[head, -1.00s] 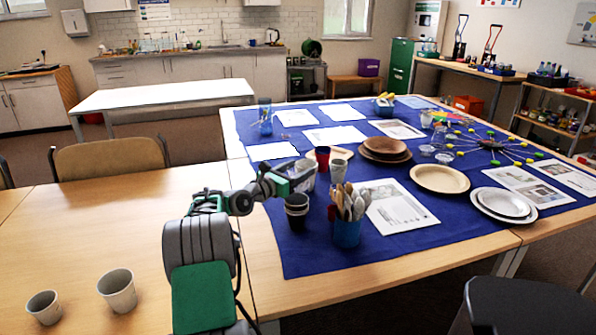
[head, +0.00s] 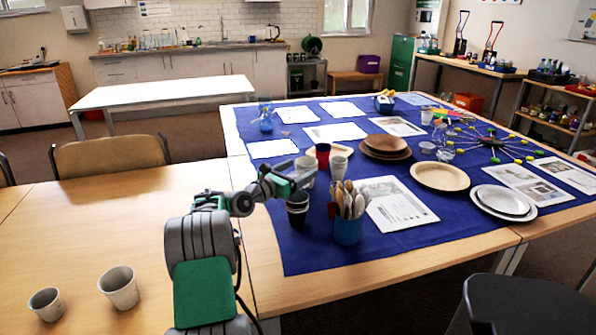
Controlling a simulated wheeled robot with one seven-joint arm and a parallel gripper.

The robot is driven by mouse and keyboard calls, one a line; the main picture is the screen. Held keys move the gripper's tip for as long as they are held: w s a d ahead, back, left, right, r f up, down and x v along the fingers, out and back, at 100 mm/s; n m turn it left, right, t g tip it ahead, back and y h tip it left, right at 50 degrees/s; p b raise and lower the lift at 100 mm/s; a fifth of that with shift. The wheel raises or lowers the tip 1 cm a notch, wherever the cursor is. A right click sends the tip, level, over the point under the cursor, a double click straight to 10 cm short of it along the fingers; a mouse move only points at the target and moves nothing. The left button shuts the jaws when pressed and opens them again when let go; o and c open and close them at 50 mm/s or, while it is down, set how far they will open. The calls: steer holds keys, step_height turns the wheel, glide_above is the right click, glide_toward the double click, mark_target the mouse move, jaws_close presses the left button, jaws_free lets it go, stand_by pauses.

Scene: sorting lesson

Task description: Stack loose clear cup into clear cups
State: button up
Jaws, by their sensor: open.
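My gripper (head: 297,183) is open over the left part of the blue cloth, above and behind the black cups. A pale, see-through cup shape (head: 305,166), which looks like the clear cups, stands just behind the gripper, partly covered by it. I cannot tell whether the fingers are around it or in front of it, nor how many cups are nested there. Another clear cup (head: 427,117) stands far off at the back right of the cloth. Low clear vessels (head: 445,155) sit near the coloured stick model; they are too small to tell whether they are cups or dishes.
Close to my gripper stand stacked black cups (head: 297,209), a red cup (head: 323,155), a grey-white cup (head: 339,168) and a blue holder of wooden cutlery (head: 347,231). Brown plates (head: 385,146) lie behind. Two paper cups (head: 119,288) stand on the bare left table.

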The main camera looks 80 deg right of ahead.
steer(key=r+p+v, duration=0.1)
steer(key=v, duration=1.1)
steer(key=shift+r, duration=0.1)
